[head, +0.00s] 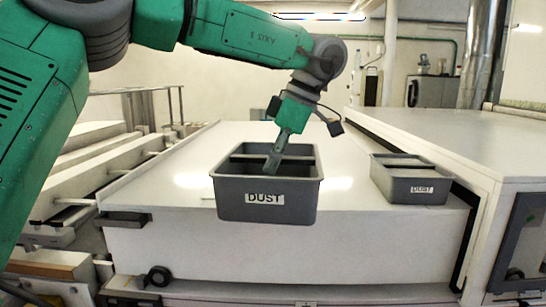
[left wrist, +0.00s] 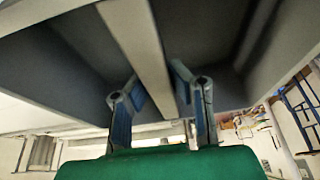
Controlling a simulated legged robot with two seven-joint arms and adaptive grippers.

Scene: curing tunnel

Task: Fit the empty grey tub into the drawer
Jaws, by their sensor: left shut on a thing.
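A grey two-compartment tub (head: 235,199) labelled DUST is at the front middle of a white top, overlapping its front edge in the head view. I cannot tell whether it rests there or hangs just above. My left gripper (head: 273,164) reaches down into it from above. In the left wrist view, my left gripper (left wrist: 160,100) has one finger on each side of the tub's middle divider (left wrist: 137,45), shut on it. The visible insides look empty. My right gripper is not in view. I cannot clearly make out which part is the drawer.
A second, smaller grey tub (head: 408,188), also labelled DUST, stands at the right of the white top (head: 345,185). A taller white cabinet (head: 460,145) borders the right side. Rails and rollers (head: 90,185) lie at the left. The white top behind the held tub is clear.

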